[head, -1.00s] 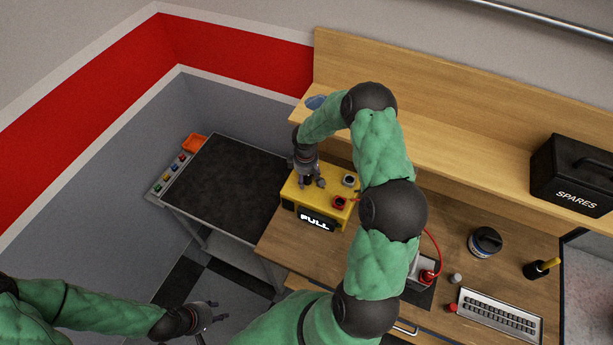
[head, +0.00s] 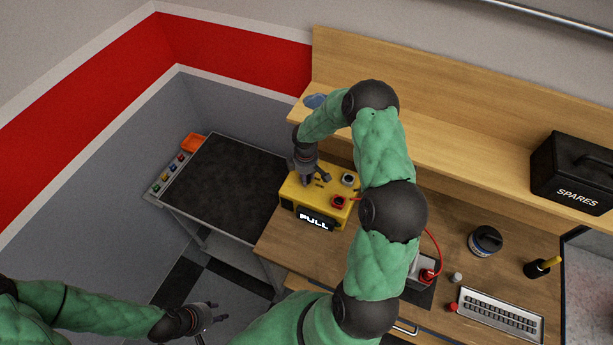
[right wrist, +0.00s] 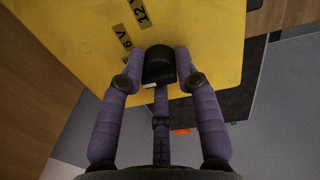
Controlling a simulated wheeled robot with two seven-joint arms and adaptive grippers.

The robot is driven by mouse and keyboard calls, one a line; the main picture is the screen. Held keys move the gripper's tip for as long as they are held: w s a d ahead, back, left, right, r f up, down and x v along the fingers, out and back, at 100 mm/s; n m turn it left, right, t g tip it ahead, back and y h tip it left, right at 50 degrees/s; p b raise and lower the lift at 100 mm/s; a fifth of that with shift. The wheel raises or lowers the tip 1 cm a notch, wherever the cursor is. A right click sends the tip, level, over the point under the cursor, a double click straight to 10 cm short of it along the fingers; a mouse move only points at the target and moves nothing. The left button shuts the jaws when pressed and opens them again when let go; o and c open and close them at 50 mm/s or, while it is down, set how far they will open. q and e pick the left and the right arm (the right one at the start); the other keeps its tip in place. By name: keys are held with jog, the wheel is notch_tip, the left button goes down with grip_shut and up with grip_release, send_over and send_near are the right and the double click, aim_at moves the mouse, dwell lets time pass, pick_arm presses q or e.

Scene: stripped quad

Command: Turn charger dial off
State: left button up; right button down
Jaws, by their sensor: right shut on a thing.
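The yellow charger (head: 291,191) sits on the wooden bench, and its front display reads "FULL". Its top face fills much of the right wrist view (right wrist: 80,40), with "12 V" and "6 V" labels. The black dial (right wrist: 158,66) with a small white mark is between the fingers of my right gripper (right wrist: 158,74), which is shut on it. The white mark points toward the bottom of the wrist view, away from both labels. In the head view, my right gripper (head: 315,180) is over the charger's top and hides the dial. My left gripper (head: 206,314) is open and empty, low and away from the bench.
A red clamp (head: 339,202) and a grey post (head: 348,179) are on the charger's right side. A red cable (head: 437,247) runs past my right arm. A dark-topped cart (head: 232,178) stands left of the bench.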

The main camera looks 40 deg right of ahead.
jog(key=shift+w+a, duration=0.1)
jog(key=c, duration=1)
grip_release()
jog(key=shift+o, duration=0.5)
jog(key=shift+w+a, duration=0.1)
jog(key=shift+r, duration=0.55)
notch_tip(320, 180, up, 11)
jog(key=shift+s+a, duration=0.2)
